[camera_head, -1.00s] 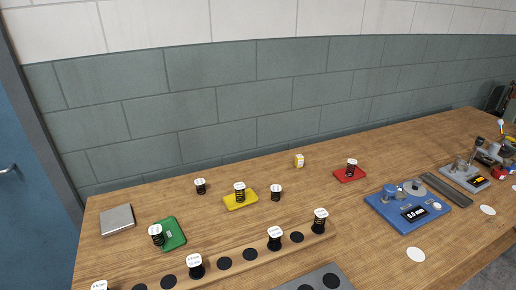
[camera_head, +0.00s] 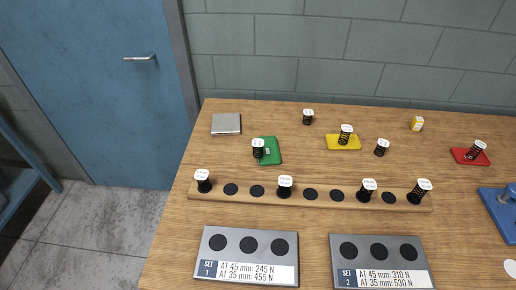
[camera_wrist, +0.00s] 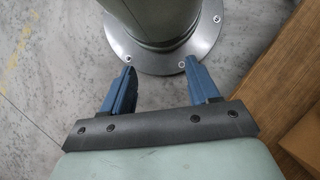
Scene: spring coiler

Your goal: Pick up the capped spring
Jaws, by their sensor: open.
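Several black coil springs with white caps show in the head view. On the wooden rack (camera_head: 325,200) stand a far-left spring (camera_head: 203,184), a middle spring (camera_head: 285,190), a right spring (camera_head: 368,192) and a far-right spring (camera_head: 417,194). Behind it are springs at the green tray (camera_head: 270,152), on the yellow tray (camera_head: 335,144) and on the red tray (camera_head: 462,157). Two more, a back spring (camera_head: 308,119) and a front one (camera_head: 381,149), stand on bare table. My gripper (camera_wrist: 159,66) is open and empty in the wrist view, over the floor, away from the springs.
Set 1 plate (camera_head: 210,268) and set 2 plate (camera_head: 342,271), each with dark round spots, lie in front of the rack. A silver plate (camera_head: 227,124), a small yellow-white box (camera_head: 417,124) and a blue device (camera_head: 497,203) are also on the table. The wrist view shows a wooden edge (camera_wrist: 285,90) at right.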

